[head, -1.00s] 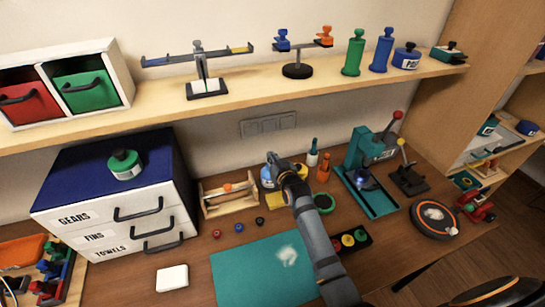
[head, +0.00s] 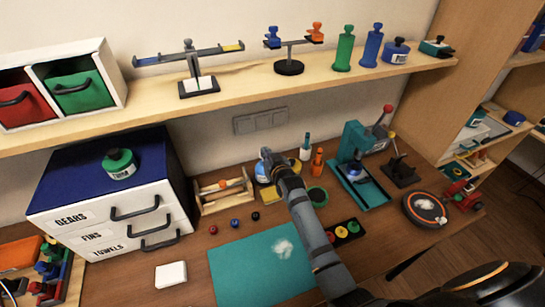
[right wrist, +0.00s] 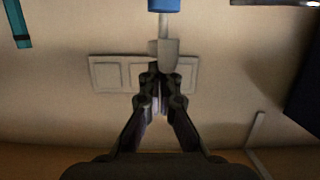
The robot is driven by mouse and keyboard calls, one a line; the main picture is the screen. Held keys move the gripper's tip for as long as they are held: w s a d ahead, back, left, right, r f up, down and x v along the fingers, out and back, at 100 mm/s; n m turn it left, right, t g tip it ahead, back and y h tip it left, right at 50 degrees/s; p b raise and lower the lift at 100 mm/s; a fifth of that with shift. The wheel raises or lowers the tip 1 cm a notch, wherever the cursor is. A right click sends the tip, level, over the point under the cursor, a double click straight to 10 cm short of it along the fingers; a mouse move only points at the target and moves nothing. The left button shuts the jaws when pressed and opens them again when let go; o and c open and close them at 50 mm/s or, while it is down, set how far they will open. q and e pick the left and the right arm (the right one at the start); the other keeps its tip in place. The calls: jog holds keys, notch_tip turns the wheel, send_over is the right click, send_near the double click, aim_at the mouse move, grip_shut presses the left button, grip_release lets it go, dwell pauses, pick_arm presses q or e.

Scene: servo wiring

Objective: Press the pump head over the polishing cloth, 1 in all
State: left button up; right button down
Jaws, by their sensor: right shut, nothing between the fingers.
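My right gripper (head: 272,162) reaches in from the front and is shut and empty at the back of the table. In the right wrist view my gripper (right wrist: 157,72) has its closed fingertips at a pale grey pump head (right wrist: 170,54). A blue bottle part (right wrist: 163,5) shows at that view's top edge; the view looks upside down. Whether fingers and pump head touch, I cannot tell. In the head view my gripper mostly hides the bottle. My left gripper is not in view.
A wooden rack (head: 226,194) and drawer cabinet (head: 110,200) stand left. Small bottles (head: 318,161) and a teal press (head: 355,165) stand right. A shelf (head: 230,100) runs above. A teal mat (head: 240,270) with a white smear lies in front.

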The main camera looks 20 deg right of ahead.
pick_arm(q)
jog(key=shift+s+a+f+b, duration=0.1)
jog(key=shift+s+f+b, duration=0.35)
jog(key=shift+b, duration=0.75)
pick_arm(e)
jog(key=r+v, duration=0.2)
jog(key=v, duration=0.8)
jog(key=shift+r, duration=0.1)
